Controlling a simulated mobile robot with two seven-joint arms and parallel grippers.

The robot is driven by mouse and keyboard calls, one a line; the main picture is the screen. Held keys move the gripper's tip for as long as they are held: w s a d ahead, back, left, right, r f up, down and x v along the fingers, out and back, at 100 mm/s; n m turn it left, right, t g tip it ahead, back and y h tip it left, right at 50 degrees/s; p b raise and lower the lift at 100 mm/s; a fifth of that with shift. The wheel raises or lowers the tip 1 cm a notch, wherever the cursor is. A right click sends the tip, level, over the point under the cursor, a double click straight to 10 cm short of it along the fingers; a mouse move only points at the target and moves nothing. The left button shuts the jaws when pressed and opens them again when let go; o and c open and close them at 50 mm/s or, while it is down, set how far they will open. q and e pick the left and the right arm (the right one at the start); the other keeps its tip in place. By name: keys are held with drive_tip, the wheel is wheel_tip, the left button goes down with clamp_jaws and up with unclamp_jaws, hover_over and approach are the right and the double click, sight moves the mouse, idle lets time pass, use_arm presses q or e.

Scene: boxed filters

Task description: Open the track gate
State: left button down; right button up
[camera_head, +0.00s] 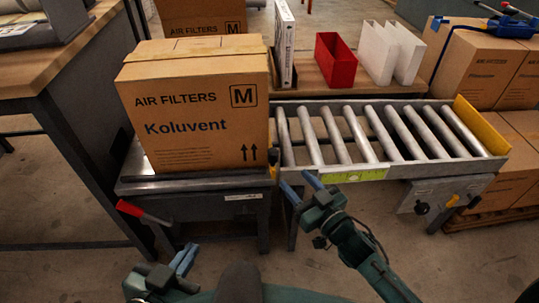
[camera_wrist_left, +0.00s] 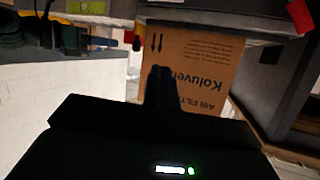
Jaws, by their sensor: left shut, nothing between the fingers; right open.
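A roller track (camera_head: 345,175) runs to the right of a large Koluvent air filter box (camera_head: 205,85). A yellow plate (camera_head: 480,125) stands upright across the track's right end; I cannot tell for sure whether it is the gate. The box sits on a dark stand (camera_head: 225,205) at the track's left end and also shows upside down in the left wrist view (camera_wrist_left: 205,65). My right gripper (camera_head: 300,186) is open and empty, just in front of the track's left end. My left gripper (camera_head: 183,260) is shut and empty, low in front of the stand.
A red-handled lever (camera_head: 140,212) sticks out at the stand's left. A white binder (camera_head: 284,45), red holder (camera_head: 335,60) and white holders (camera_head: 388,52) stand on a shelf behind the rollers. Boxes (camera_head: 480,60) are stacked at right. The rollers are bare.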

sight(276, 159)
drive_tip(key=b+x, duration=0.2)
drive_tip(key=x, duration=0.7)
drive_tip(key=shift+w+a, duration=0.15)
drive_tip(key=shift+w, duration=0.25)
drive_tip(key=shift+x, duration=0.8)
use_arm(q)
drive_tip(key=shift+w+d+m+t+h, duration=0.3)
drive_tip(key=shift+w+t+h, duration=0.15)
drive_tip(key=shift+t, duration=0.55)
drive_tip(key=shift+f, duration=0.1)
use_arm(e)
clamp_jaws()
